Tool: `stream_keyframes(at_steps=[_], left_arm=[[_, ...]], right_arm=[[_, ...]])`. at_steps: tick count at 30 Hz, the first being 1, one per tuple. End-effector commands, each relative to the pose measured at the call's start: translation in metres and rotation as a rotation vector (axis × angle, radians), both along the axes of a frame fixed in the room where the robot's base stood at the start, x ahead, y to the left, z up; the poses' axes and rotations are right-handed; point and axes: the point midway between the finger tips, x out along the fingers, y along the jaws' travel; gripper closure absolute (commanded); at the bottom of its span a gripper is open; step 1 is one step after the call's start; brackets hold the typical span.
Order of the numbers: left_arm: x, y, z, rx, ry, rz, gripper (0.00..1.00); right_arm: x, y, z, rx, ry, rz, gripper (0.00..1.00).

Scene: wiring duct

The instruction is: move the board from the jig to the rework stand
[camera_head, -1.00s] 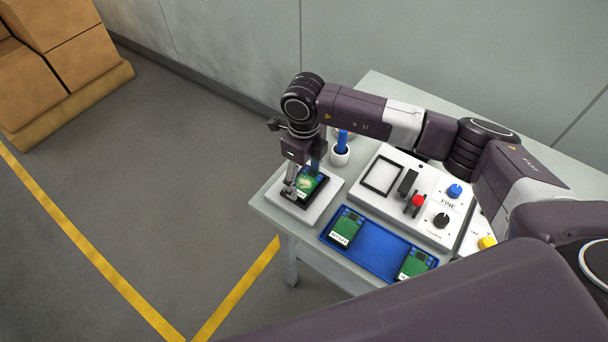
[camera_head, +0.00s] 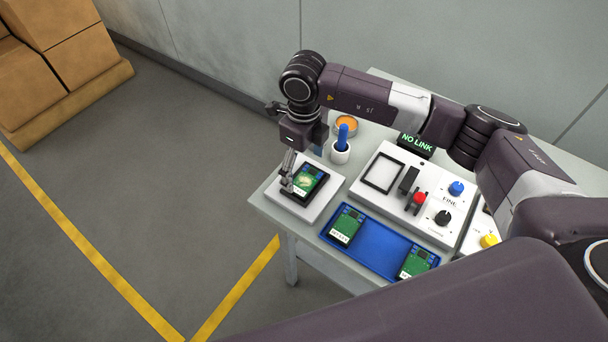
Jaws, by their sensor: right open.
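A green board (camera_head: 307,181) with a pale patch and a white label lies on the dark top of a low white block (camera_head: 325,205) at the table's left end, which looks like the rework stand. My right gripper (camera_head: 288,180) is open just above the board's left side. One finger shows clearly; the other is mostly hidden, and I cannot tell whether a fingertip touches the board. The white panel that looks like the jig has an empty black-framed square (camera_head: 383,173). My left gripper is not in view.
A blue tray (camera_head: 375,247) holds two other green boards (camera_head: 345,226) (camera_head: 416,262) at the front edge. A white cup with a blue tool (camera_head: 342,137) and an orange-filled dish (camera_head: 347,125) stand behind the stand. A display (camera_head: 416,143) reads "NO LINK".

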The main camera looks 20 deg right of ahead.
Motion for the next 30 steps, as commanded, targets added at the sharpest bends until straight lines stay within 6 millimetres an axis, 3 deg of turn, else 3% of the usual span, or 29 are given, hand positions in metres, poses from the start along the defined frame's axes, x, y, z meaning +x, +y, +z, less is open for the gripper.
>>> stream_keyframes(at_steps=[6,12,18,30], left_arm=[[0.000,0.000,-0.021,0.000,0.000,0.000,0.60],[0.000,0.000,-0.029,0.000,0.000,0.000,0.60],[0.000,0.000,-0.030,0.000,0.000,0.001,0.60],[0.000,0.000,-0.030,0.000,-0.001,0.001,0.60]], right_arm=[[0.002,0.000,0.047,0.001,-0.008,0.000,0.16],[0.001,0.000,0.077,0.002,-0.004,-0.001,0.16],[0.000,0.000,0.087,0.001,-0.001,0.000,0.16],[0.000,0.000,0.087,0.001,-0.001,0.000,0.16]])
